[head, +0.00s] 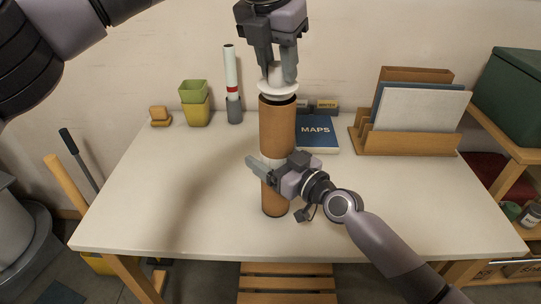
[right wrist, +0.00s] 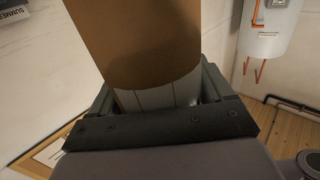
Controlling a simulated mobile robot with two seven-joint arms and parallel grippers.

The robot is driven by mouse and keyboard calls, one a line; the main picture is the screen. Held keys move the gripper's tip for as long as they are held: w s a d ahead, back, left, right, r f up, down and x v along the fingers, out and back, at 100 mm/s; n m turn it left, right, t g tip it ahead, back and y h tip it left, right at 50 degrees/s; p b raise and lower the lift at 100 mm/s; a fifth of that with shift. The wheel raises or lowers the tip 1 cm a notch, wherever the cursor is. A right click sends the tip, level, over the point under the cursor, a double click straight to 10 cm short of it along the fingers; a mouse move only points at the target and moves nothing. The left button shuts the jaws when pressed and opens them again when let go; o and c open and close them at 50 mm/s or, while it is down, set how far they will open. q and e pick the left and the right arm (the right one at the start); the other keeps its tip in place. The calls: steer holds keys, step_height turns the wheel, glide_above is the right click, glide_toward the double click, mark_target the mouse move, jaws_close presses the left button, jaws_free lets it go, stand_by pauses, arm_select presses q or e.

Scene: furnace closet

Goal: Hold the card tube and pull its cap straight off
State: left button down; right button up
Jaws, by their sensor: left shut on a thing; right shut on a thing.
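The brown card tube (head: 277,130) stands upright in the middle of the head view, with a white band around it. My right gripper (head: 272,168) is shut on the tube at this band, below its middle. The right wrist view shows the tube (right wrist: 140,45) between the fingers. The white cap (head: 278,87) is above the tube's top end, and my left gripper (head: 279,74) is shut on it from above. The tube's dark mouth shows just under the cap, which looks lifted clear of the rim. I cannot tell whether the tube's bottom touches the table.
The white table (head: 180,225) is clear around the tube. Behind stand a blue MAPS book (head: 316,132), a white roll in a grey holder (head: 234,110), green and yellow pots (head: 195,105) and a wooden file rack (head: 410,142). A shelf (head: 515,150) stands at the right.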

steer(key=o, duration=1.1)
